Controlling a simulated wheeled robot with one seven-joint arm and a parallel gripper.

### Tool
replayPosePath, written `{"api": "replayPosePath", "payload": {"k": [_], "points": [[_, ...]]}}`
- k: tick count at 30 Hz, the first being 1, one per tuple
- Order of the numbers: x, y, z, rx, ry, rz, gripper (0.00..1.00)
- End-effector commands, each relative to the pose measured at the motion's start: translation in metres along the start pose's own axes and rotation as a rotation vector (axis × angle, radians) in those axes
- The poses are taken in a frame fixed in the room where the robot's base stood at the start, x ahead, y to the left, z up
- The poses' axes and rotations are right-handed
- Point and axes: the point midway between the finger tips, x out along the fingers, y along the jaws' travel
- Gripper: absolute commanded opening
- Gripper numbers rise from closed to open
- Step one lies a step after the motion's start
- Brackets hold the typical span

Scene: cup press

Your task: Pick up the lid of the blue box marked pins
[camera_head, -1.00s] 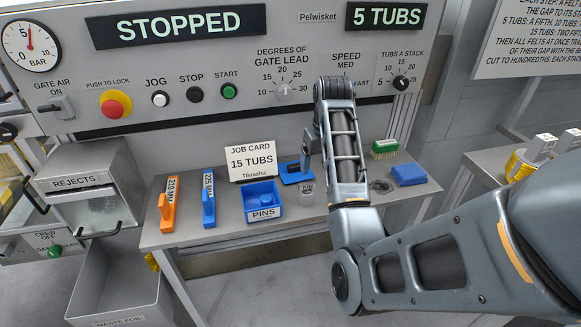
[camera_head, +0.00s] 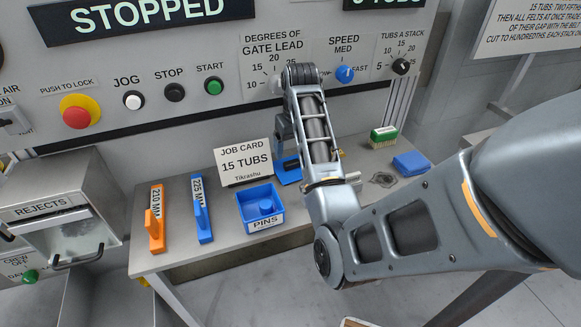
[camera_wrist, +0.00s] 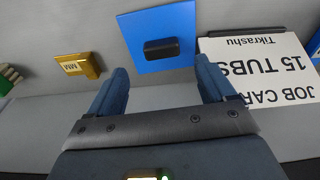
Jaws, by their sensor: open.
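The blue box marked PINS (camera_head: 260,207) stands open on the grey bench, with a small round blue shape inside. A flat blue lid (camera_head: 284,177) with a black handle lies on the bench behind and right of the box, beside the job card. In the wrist view the lid (camera_wrist: 146,23) and its black handle (camera_wrist: 161,48) show just beyond the fingertips, roughly between them. My gripper (camera_wrist: 162,78) is open and empty, apart from the lid. In the head view my arm partly covers the lid's right side and the gripper.
The job card (camera_head: 243,164) stands upright close to the lid. Orange (camera_head: 155,220) and blue (camera_head: 202,210) handled gauges lie left of the box. A green brush (camera_head: 383,136) and blue pad (camera_head: 411,163) lie right. A brass block (camera_wrist: 78,66) shows in the wrist view.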

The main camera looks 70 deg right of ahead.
Motion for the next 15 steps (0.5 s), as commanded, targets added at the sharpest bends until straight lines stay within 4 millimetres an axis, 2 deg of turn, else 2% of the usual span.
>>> {"api": "replayPosePath", "payload": {"k": [9, 15], "points": [[0.042, -0.003, 0.004, -0.001, -0.002, -0.001, 0.83], [0.049, -0.003, 0.003, 0.0, 0.0, -0.001, 0.83]]}}
